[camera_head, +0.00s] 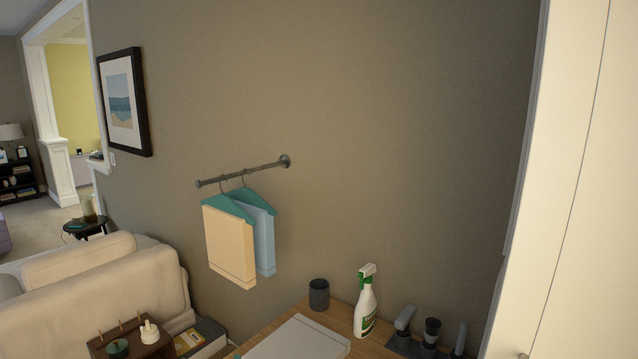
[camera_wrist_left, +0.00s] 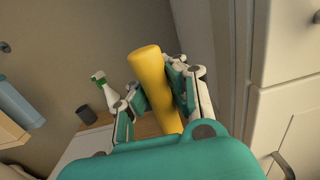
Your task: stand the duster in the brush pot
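The brush pot (camera_head: 319,294) is a dark grey round cup near the wall on the wooden top, left of the spray bottle. It also shows in the left wrist view (camera_wrist_left: 87,114), left of my gripper. My left gripper (camera_wrist_left: 152,84) is shut on a thick yellow rod, which I take to be the duster (camera_wrist_left: 155,88). The rod's rounded end sticks out past the fingers; its other end is hidden behind the teal part of my gripper. The held rod is apart from the pot. Neither gripper shows in the head view.
A white and green spray bottle (camera_head: 366,306) stands right of the pot. Right of it is a dark rack (camera_head: 410,348) with several upright items. A flat pale grey slab (camera_head: 300,341) lies in front. Hangers (camera_head: 232,209) hang from a wall rail. A white cabinet (camera_head: 575,150) stands right.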

